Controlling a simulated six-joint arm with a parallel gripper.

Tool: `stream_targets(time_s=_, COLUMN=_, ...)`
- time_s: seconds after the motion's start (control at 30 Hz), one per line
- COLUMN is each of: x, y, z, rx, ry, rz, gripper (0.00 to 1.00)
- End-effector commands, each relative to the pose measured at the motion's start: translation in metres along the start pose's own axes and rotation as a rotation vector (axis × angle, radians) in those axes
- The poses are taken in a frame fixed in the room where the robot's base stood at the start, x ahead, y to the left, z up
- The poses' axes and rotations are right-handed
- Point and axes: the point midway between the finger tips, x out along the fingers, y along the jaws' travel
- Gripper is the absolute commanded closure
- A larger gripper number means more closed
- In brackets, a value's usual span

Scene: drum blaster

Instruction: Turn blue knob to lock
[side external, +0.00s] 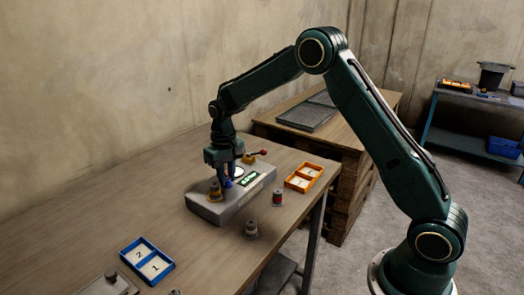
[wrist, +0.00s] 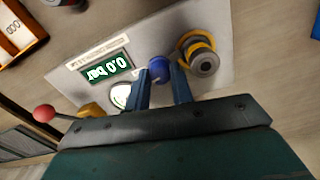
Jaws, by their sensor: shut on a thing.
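The blue knob (wrist: 160,70) sits on the top of a grey device box (side external: 240,204), between the display and a yellow part. In the side view the blue knob (side external: 228,183) shows only partly, below my gripper. My gripper (wrist: 161,76) points down at the box and is shut on the blue knob, with one finger on each side of it. In the side view my gripper (side external: 227,178) is over the middle of the box. Which way the knob is turned cannot be told.
The box carries a green display (wrist: 108,72) reading 0.0 bar, a red-tipped lever (wrist: 45,113) and a yellow spool-like part (wrist: 200,53) close beside my gripper. An orange tray (side external: 303,177), a blue tray (side external: 147,260) and small spools (side external: 251,229) stand on the table.

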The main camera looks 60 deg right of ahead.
Motion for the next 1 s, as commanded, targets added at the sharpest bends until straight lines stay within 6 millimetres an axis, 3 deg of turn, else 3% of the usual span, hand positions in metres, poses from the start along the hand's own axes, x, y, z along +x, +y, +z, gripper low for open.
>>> stream_targets(time_s=0.33, x=-0.0009, y=-0.0001, z=-0.0003, rx=0.197, ry=0.001, rz=0.0, gripper=1.0)
stream_targets(time_s=0.9, x=-0.001, y=0.0, z=-0.0004, rx=0.236, ry=0.002, rz=0.0, gripper=1.0)
stream_targets(time_s=0.93, x=-0.001, y=0.0, z=-0.0004, rx=0.236, ry=0.002, rz=0.0, gripper=0.71)
stream_targets(time_s=1.0, x=-0.0009, y=0.0, z=-0.0004, rx=0.235, ry=0.002, rz=0.0, gripper=0.57)
